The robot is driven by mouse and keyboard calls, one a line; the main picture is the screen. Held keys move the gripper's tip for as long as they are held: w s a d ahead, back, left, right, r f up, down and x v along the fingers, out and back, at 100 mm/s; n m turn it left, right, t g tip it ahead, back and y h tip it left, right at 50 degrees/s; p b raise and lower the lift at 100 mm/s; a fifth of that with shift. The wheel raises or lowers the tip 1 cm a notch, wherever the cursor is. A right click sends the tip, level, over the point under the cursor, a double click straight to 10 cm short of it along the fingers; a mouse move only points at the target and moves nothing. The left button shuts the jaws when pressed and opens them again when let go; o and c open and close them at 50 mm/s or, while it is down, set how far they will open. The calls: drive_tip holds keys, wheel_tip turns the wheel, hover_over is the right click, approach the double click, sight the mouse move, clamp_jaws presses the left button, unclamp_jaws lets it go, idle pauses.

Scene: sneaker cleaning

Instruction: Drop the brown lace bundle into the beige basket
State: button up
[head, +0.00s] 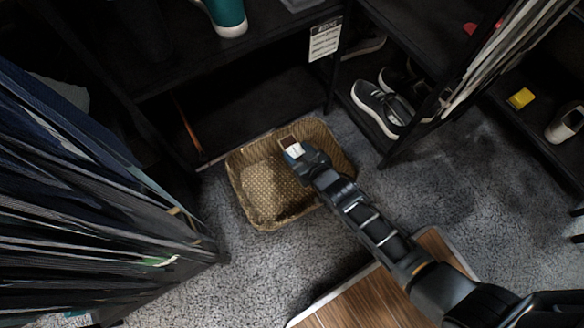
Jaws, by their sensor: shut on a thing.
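The beige basket (262,208) is woven and stands on the grey carpet near the middle of the head view, its open top facing up. Its inside looks empty where I can see it. My gripper (288,145) is over the back right part of the basket. It is shut on a small brown bundle (288,141), seen at the fingertips beside a white patch. The bundle is small and partly hidden by the gripper, so its lace strands cannot be made out. I cannot tell how high it is above the basket.
A dark shelf unit stands behind the basket, with a price sign (325,40) on its post. Dark sneakers (382,108) sit on the right shelf. Hanging clothes (80,200) fill the left side. A wooden board (355,300) lies at the front. Carpet is clear to the right.

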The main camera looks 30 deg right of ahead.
wheel_tip(320, 180, down, 4)
drive_tip(key=b, duration=0.3)
drive_tip(key=o, duration=1.1)
drive_tip(key=shift+s, duration=0.1)
drive_tip(key=p+v, duration=0.3)
drive_tip(key=v, duration=0.4)
drive_tip(key=shift+s+r, duration=0.15)
drive_tip(key=shift+s, duration=0.1)
